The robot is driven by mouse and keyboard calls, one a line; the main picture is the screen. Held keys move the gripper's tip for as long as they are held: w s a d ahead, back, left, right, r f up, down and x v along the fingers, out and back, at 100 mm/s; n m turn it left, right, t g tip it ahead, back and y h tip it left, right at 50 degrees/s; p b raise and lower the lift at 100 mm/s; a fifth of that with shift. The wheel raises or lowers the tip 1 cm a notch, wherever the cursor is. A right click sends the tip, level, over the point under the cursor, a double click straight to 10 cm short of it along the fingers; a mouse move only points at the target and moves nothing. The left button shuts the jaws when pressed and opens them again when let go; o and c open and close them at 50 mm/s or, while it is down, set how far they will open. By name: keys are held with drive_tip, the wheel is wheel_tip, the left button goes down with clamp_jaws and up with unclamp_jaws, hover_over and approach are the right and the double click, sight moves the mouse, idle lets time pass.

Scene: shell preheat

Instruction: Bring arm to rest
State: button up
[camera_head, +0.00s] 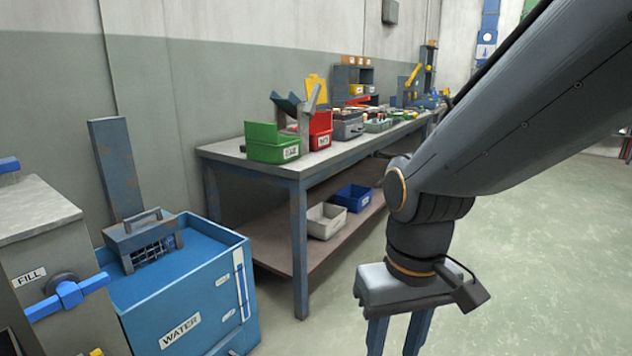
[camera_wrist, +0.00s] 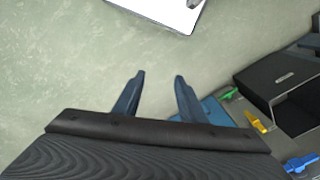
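My gripper (camera_head: 398,336) hangs at the end of my arm in the right half of the head view, pointing down. Its two blue fingers stand apart with nothing seen between them, and their tips are cut off by the lower edge. In the wrist view my gripper (camera_wrist: 159,80) shows both fingers spread over bare greenish floor. No object is held. My arm reaches in from the upper right and is bent at the wrist.
A long workbench (camera_head: 338,160) runs along the wall with a green bin (camera_head: 272,146), a red bin (camera_head: 320,130) and tools. A blue water tank (camera_head: 190,300) stands at left beside a grey FILL unit (camera_head: 30,235). Floor at right is free.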

drive_tip(key=d+r+m+p, duration=0.2)
drive_tip(key=d+r+p, duration=0.6)
drive_tip(key=p, duration=0.6)
drive_tip(key=shift+s+r+m+p, duration=0.3)
drive_tip(key=shift+s+r+p, duration=0.1)
drive_tip(key=shift+r, duration=0.25)
drive_tip(key=shift+w, duration=0.1)
